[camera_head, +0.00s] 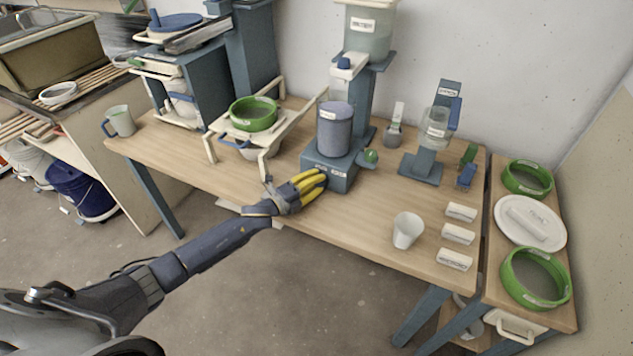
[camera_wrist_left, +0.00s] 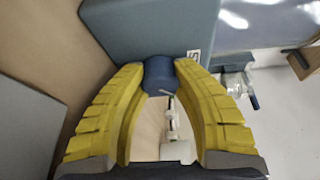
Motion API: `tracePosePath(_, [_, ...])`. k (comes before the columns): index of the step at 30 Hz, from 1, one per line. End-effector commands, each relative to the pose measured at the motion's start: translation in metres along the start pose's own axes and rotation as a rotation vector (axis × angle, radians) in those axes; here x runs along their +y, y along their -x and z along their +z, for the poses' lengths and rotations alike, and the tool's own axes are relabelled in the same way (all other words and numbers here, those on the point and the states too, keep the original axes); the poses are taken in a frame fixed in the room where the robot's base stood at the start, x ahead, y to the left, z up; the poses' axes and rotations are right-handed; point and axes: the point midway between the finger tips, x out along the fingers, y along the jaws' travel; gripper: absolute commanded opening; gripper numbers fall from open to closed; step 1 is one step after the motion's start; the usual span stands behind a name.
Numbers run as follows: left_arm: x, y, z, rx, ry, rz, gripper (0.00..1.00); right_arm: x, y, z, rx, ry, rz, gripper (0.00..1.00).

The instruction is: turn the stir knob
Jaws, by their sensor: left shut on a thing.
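The stir knob (camera_wrist_left: 159,76) is a small dark blue knob on the front of a blue-grey machine base (camera_head: 341,178). In the wrist view it sits between the two yellow fingertips. My left gripper (camera_head: 318,181) is shut on the knob, its fingers on either side of it. In the head view the fingers hide the knob. The machine carries a blue-grey cylindrical container (camera_head: 335,128) on its base. The base also fills the top of the left wrist view (camera_wrist_left: 150,27). My right gripper is not in view.
A white cup (camera_head: 407,231) and several white labelled blocks (camera_head: 458,234) stand to the right on the wooden table. A green knob (camera_head: 371,156) is on the machine's right side. A white rack with a green-rimmed sieve (camera_head: 253,113) stands left of the machine. Bare tabletop lies along the front edge.

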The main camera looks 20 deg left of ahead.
Motion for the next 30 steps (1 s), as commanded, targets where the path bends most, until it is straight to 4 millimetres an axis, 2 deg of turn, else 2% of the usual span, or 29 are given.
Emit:
tracePosePath(9, [0.002, 0.000, -0.004, 0.005, 0.004, 0.001, 0.00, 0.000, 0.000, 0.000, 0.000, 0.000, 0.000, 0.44])
tracePosePath(10, [0.002, 0.000, -0.004, 0.005, 0.003, 0.001, 0.32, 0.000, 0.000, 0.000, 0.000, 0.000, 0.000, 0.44])
tracePosePath(17, [0.001, 0.000, -0.002, 0.003, 0.002, 0.000, 0.58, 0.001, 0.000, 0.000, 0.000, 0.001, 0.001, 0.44])
tracePosePath(25, [-0.001, 0.000, -0.001, 0.002, 0.000, 0.000, 0.59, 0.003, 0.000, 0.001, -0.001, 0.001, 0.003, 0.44])
tracePosePath(30, [-0.016, 0.000, 0.001, 0.002, -0.003, -0.003, 0.59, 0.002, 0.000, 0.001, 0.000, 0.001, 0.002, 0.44])
